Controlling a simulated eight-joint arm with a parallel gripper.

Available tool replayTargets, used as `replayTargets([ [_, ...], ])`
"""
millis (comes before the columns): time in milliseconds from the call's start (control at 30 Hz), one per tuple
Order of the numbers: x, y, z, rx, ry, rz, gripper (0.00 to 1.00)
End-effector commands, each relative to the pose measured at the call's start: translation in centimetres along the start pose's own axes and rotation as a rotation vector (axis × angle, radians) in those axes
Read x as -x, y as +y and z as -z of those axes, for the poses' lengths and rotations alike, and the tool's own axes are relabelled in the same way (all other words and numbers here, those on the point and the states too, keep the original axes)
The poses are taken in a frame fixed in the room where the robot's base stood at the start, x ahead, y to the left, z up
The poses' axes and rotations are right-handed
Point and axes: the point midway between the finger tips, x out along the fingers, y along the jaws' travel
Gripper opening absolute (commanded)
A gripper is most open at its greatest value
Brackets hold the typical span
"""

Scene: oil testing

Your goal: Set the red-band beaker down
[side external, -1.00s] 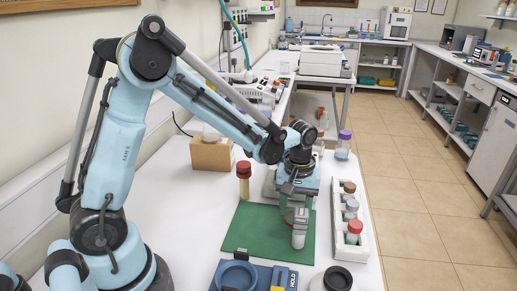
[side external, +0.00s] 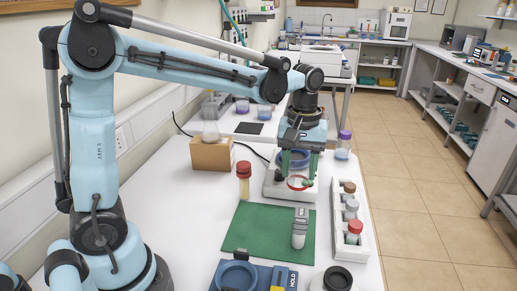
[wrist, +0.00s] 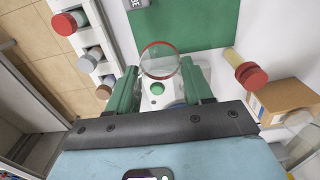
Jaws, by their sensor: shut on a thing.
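My gripper (side external: 295,176) is shut on the clear beaker with the red band (side external: 299,183), which sits between its two green fingers. In the wrist view the beaker's red rim (wrist: 160,47) shows between the fingertips (wrist: 160,75). In the side view the beaker overlaps the front part of a white device (side external: 273,189) behind the green mat (side external: 257,228). I cannot tell whether the beaker's base touches anything. The device's green knob (wrist: 156,88) shows just beside the beaker in the wrist view.
A grey-and-white cylinder (side external: 300,228) stands on the mat. A red-capped tube (side external: 244,180) stands to the left, near a cardboard box (side external: 211,155). A white rack (side external: 345,240) with several capped vials lies along the right edge. A blue device (side external: 235,277) stands in front.

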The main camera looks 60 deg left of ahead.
Motion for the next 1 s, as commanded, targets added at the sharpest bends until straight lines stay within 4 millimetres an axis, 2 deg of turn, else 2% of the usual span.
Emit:
replayTargets([
  [267, 5.3, 0.0, 0.0, 0.000, 0.000, 0.000, 0.21],
  [300, 5.2, -0.1, -1.3, -0.004, 0.000, 0.000, 0.21],
  [567, 6.0, -1.2, -7.5, -0.007, 0.000, 0.000, 0.21],
  [800, 5.9, -3.6, -13.6, -0.006, 0.000, 0.000, 0.21],
  [1000, 5.2, -5.5, -16.9, -0.004, 0.001, 0.000, 0.21],
])
